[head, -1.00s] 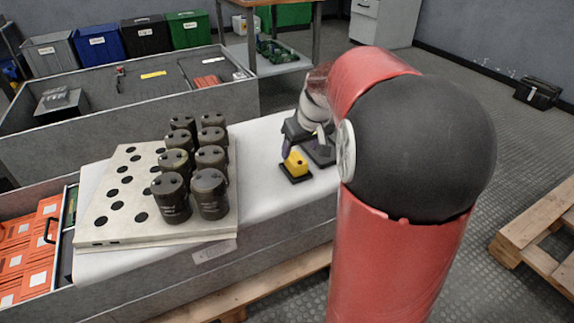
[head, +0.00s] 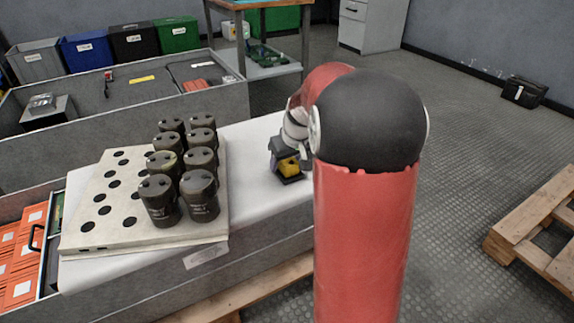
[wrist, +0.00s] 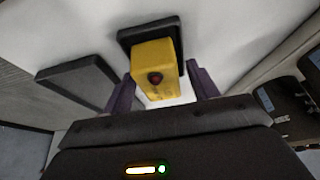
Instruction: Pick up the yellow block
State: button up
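The yellow block (head: 289,167) sits on a small black base on the white table top, near its right end. In the wrist view the block (wrist: 155,67) shows a dark red round spot on its near face, with the black base (wrist: 124,38) behind it. My gripper (wrist: 163,92) is open, with one purple finger on each side of the block and a small gap visible at each side. In the head view my gripper (head: 284,156) is low at the block and partly covers it.
A second black pad (wrist: 78,84) lies left of the block in the wrist view. Several dark canisters (head: 182,170) stand on a perforated pale plate (head: 100,205) to the left. A grey tray (head: 225,105) lies behind. The white surface (head: 240,185) between plate and block is clear.

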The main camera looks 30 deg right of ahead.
jog(key=c, duration=1)
notch_tip(320, 180, up, 20)
jog(key=p, duration=0.4)
